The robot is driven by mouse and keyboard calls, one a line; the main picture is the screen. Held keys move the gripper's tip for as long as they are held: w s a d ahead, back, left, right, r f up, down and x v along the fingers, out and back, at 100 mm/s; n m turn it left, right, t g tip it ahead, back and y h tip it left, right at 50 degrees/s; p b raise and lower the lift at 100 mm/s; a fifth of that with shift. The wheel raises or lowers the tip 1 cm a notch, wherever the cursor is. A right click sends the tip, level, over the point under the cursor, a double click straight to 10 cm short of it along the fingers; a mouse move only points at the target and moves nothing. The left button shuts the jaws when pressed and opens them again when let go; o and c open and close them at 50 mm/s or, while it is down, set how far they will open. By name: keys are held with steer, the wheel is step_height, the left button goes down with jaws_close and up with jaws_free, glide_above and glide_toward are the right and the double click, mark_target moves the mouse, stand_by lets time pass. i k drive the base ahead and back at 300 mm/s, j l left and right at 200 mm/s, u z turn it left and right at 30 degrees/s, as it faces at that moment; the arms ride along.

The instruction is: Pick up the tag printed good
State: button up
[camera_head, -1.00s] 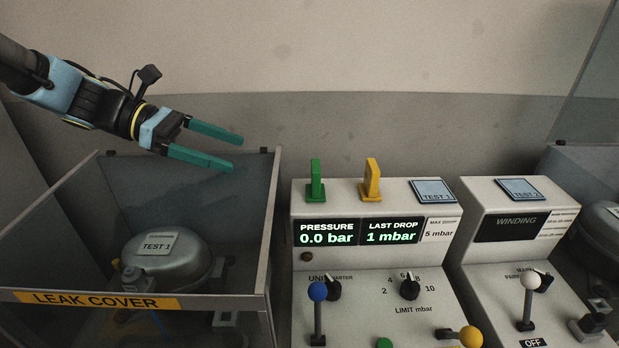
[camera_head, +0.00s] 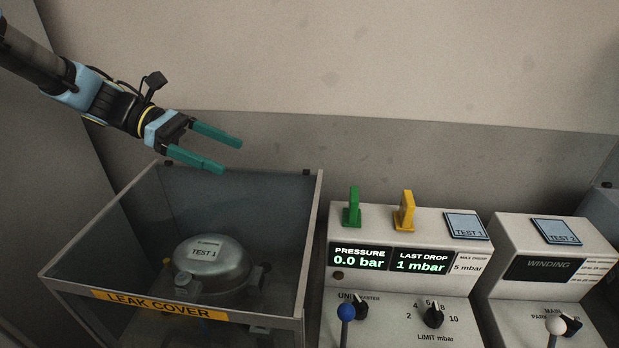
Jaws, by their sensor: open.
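Two upright tags stand on top of the leak test panel: a green tag (camera_head: 352,207) on the left and a yellow tag (camera_head: 404,211) just right of it. No print can be read on either tag from here, so I cannot tell which one says good. My gripper (camera_head: 230,156) is open and empty, its two teal fingers pointing right. In the picture it is above the leak cover box, up and to the left of both tags and apart from them.
The clear leak cover (camera_head: 72,286) stands at left over a grey compressor (camera_head: 211,262) labelled TEST 1. The test panel (camera_head: 384,289) shows 0.0 bar and 1 mbar, with a blue-knobbed lever (camera_head: 346,312) in front. A winding panel (camera_head: 511,231) stands at right. The wall is behind.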

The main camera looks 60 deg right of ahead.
mark_target(351, 217)
steer(key=k+j, duration=0.1)
steer(key=j, duration=0.25)
steer(key=k+j, duration=0.1)
steer(key=j, duration=0.25)
steer(key=k+j, duration=0.1)
steer(key=j, duration=0.2)
steer(key=k+j, duration=0.1)
steer(key=j, duration=0.25)
